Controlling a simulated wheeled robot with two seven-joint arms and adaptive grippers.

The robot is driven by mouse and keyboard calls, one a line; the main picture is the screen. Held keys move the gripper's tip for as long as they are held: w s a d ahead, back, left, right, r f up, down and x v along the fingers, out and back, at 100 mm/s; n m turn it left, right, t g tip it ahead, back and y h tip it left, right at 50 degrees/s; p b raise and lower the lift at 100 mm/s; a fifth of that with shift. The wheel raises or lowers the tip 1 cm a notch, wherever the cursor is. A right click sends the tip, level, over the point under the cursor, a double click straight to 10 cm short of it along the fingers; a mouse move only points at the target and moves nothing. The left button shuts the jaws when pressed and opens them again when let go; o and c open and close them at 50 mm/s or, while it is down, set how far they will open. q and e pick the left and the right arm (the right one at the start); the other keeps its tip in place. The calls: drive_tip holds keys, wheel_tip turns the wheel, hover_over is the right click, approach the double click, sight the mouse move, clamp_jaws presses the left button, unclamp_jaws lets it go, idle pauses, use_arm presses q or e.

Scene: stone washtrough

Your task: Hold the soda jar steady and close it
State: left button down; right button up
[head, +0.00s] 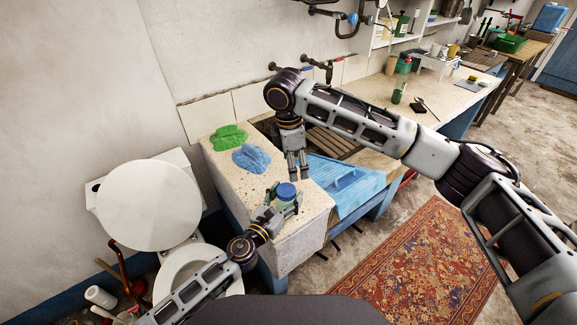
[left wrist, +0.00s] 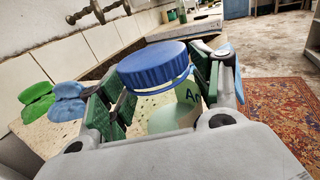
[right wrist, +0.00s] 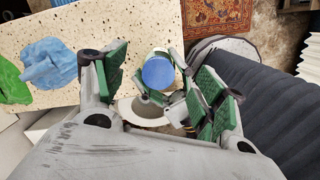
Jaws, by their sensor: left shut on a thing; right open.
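The soda jar (left wrist: 172,116) is pale with a green label and a ribbed blue lid (left wrist: 157,64). The lid sits on top of the jar; I cannot tell whether it is tight. In the head view the lid (head: 286,190) shows at the near end of the stone top. My left gripper (head: 284,203) is shut around the jar's body, with green pads on both sides in the left wrist view. My right gripper (head: 298,176) is open and empty, pointing down above and beyond the jar. In the right wrist view the lid (right wrist: 158,73) lies between its spread fingers, farther away.
Green gloves (head: 229,137) and blue gloves (head: 252,158) lie on the stone top (head: 313,207) left of my right gripper. A blue cloth (head: 346,184) drapes over the trough to the right. A toilet (head: 150,205) stands at the left.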

sight(287, 189)
drive_tip(key=n, duration=0.1)
drive_tip(key=a+n, duration=0.1)
drive_tip(key=shift+s+f+n, duration=0.15)
drive_tip(key=shift+s+n, duration=0.2)
drive_tip(key=shift+n, duration=0.05)
drive_tip(key=shift+s+a+n+g+y, duration=0.15)
drive_tip(key=shift+a+n+y, duration=0.1)
drive_tip(key=shift+n, duration=0.35)
drive_tip(key=shift+s+a+n+g+y, duration=0.1)
drive_tip(key=shift+a+n+g+y, duration=0.1)
drive_tip(key=shift+n, duration=0.4)
drive_tip(key=shift+a+n, duration=0.25)
drive_tip(key=shift+n, duration=0.95)
drive_tip(key=shift+a+n, duration=0.1)
drive_tip(key=shift+n, duration=0.9)
drive_tip(key=shift+f, duration=0.15)
drive_tip(key=shift+f, duration=3.85)
drive_tip(key=shift+c, duration=0.3)
